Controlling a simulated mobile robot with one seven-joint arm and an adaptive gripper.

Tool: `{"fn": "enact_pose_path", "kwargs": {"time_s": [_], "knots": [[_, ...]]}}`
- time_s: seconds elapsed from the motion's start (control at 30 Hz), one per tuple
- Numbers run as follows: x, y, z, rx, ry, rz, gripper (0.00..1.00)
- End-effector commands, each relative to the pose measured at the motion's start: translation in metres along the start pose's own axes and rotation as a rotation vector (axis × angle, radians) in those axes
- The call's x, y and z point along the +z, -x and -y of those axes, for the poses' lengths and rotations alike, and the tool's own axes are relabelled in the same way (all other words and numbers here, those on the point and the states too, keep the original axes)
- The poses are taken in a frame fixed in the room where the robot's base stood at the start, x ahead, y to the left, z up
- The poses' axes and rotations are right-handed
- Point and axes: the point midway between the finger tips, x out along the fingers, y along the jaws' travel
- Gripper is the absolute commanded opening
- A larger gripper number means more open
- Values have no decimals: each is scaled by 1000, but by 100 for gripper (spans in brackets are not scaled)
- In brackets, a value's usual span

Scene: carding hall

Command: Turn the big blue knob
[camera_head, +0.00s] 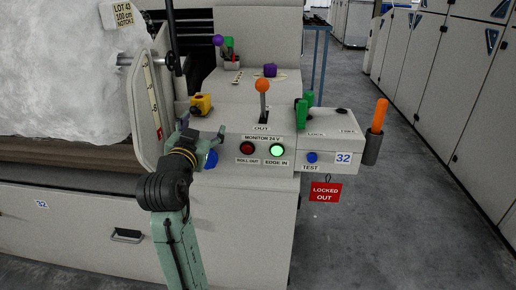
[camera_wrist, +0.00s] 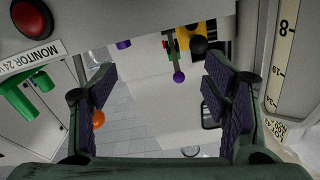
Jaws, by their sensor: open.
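The big blue knob (camera_head: 211,159) is on the front of the grey control console, left of the red button. My gripper and wrist partly cover it in the head view, so only its right part shows. My gripper (camera_head: 204,126) is open at the console's upper left edge, with its fingers above the knob. In the wrist view the open gripper (camera_wrist: 163,105) has nothing between its pads. The blue knob does not show in the wrist view.
A red button (camera_head: 247,148) and a lit green button (camera_head: 277,150) sit right of the knob. An orange-topped lever (camera_head: 262,86), green handles (camera_head: 302,112) and a yellow fixture (camera_head: 201,104) stand above. A small blue button (camera_head: 312,157) is marked TEST.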

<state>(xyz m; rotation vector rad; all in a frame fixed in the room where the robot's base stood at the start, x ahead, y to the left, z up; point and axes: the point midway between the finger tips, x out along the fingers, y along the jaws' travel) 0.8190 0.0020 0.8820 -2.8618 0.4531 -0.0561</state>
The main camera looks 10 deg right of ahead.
Motion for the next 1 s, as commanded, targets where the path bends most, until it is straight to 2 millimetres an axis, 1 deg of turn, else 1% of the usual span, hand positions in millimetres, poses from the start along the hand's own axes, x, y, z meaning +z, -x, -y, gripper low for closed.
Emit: {"fn": "enact_pose_path", "kwargs": {"time_s": [0.1,0.17,0.27,0.4,0.5,0.6,0.7,0.77,0.83,0.97,1.0], "knots": [[2,1,0,1,14,1,69],[7,5,-2,3,66,1,69],[25,19,-6,10,260,-2,69],[57,51,-13,13,641,-2,69],[75,74,-18,9,883,-1,69],[87,92,-21,5,1058,1,69],[92,100,-23,2,1152,1,69],[93,100,-23,1,1176,1,69],[93,95,-23,1,1184,0,69],[92,74,-24,4,1182,1,69],[92,66,-23,3,1182,0,69]]}}
